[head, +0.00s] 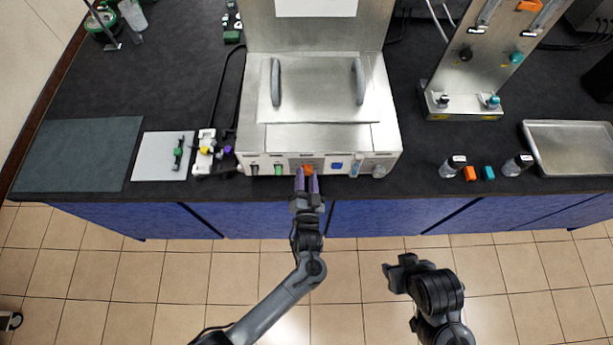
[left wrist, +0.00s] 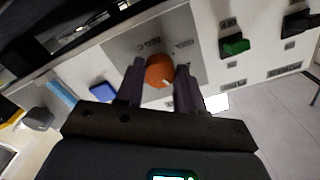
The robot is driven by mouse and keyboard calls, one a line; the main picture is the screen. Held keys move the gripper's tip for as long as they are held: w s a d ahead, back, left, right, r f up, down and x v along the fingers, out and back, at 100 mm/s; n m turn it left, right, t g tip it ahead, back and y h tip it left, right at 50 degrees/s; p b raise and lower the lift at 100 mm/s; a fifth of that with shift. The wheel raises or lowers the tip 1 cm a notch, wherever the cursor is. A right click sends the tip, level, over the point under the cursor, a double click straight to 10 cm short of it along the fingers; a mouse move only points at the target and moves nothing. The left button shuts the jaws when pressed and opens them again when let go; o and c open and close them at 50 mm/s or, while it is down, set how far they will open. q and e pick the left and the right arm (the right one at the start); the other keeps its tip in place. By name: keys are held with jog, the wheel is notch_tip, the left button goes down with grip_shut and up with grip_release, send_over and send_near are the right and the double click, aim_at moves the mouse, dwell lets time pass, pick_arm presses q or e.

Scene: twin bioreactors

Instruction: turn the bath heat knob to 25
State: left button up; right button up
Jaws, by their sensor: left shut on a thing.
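The bath (head: 318,138) is a metal box with a lid and two grey handles, standing at the counter's front edge. Its front panel carries an orange knob (head: 308,170), which I take to be the heat knob. My left gripper (head: 307,182) reaches the panel from the front, its two purple-grey fingers on either side of the orange knob and shut on it. In the left wrist view the orange knob (left wrist: 159,71) sits between the fingertips on a grey plate. The marks around it are too small to read. My right gripper (head: 398,274) is away from the counter, over the floor.
The panel also has a green switch (head: 278,169), a blue button (head: 336,166) and a grey knob (head: 379,171). Small bottles (head: 453,166) and a metal tray (head: 570,147) are at the right. A white board (head: 162,156) and a dark mat (head: 78,154) lie at the left.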

dwell(0.3)
pick_arm(q)
jog(key=o, duration=1)
jog(key=shift+o, duration=0.2)
jog(key=shift+s, duration=0.15)
jog(key=s, duration=1)
jog(key=shift+s, duration=0.3)
jog(key=shift+d, duration=0.1)
